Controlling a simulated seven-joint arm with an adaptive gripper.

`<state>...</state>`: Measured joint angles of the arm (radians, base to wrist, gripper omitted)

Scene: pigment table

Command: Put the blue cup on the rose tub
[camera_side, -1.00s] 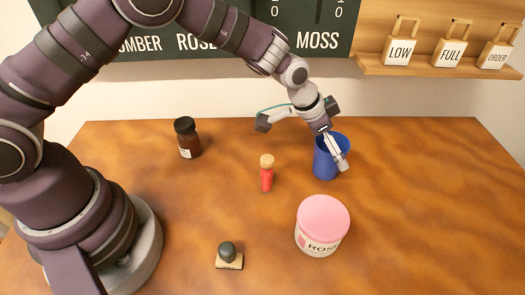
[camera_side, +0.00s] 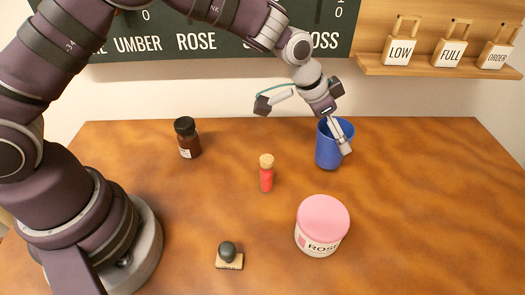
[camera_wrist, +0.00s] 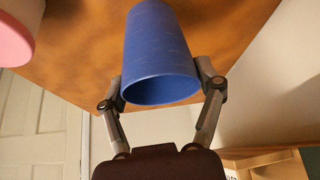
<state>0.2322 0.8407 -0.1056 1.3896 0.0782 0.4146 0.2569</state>
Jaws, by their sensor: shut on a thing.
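The blue cup (camera_side: 327,152) is upright towards the back right of the table in the side view, and it appears lifted a little off the wood. My gripper (camera_side: 336,136) is shut on it near the rim, with one finger showing on the near right side and the other mostly hidden. In the wrist view the cup (camera_wrist: 160,45) sits between both fingers of my gripper (camera_wrist: 162,88). The rose tub (camera_side: 322,228), with a pink lid and a ROSE label, stands in front of the cup, apart from it. Part of the tub (camera_wrist: 14,35) shows at the wrist view's upper left.
A small red bottle with a cork (camera_side: 266,175) stands left of the cup. A dark brown jar (camera_side: 187,140) is farther left, and a stamp (camera_side: 229,256) lies at the front. A shelf with tags (camera_side: 440,68) is at the back right. The tub's lid top is clear.

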